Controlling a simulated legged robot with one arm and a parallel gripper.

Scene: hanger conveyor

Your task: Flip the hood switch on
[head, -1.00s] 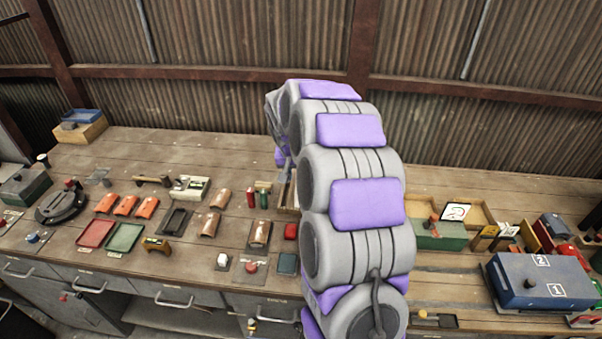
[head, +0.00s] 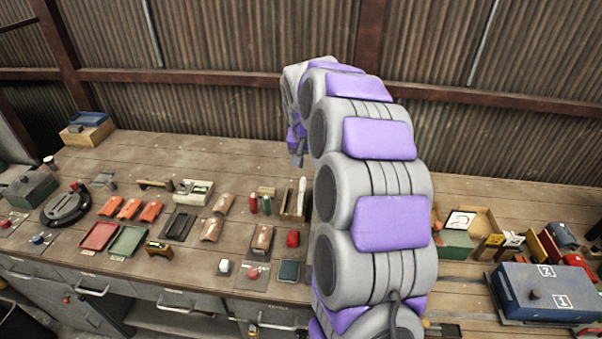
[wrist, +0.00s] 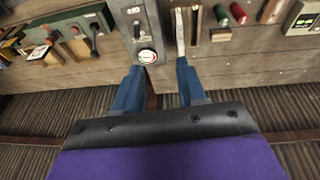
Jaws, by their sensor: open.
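My gripper (wrist: 158,86) shows in the wrist view as two blue fingers spread apart, with nothing between them. Past the left finger is a grey panel (wrist: 142,28) with a round, white-faced dial (wrist: 147,56) and small controls above it. I cannot tell whether one of these is the hood switch; no label is legible. A green box (wrist: 70,30) with a black-knobbed lever (wrist: 93,38) is at the upper left. In the head view my gripper hangs at the arm's far end above the bench, with its fingertips unclear.
A wooden tray (wrist: 190,28) with a pale tool stands beside the grey panel. In the head view, red and green trays (head: 126,241) and orange pieces (head: 129,208) lie left. A blue box (head: 545,290) stands right. A corrugated wall rises behind.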

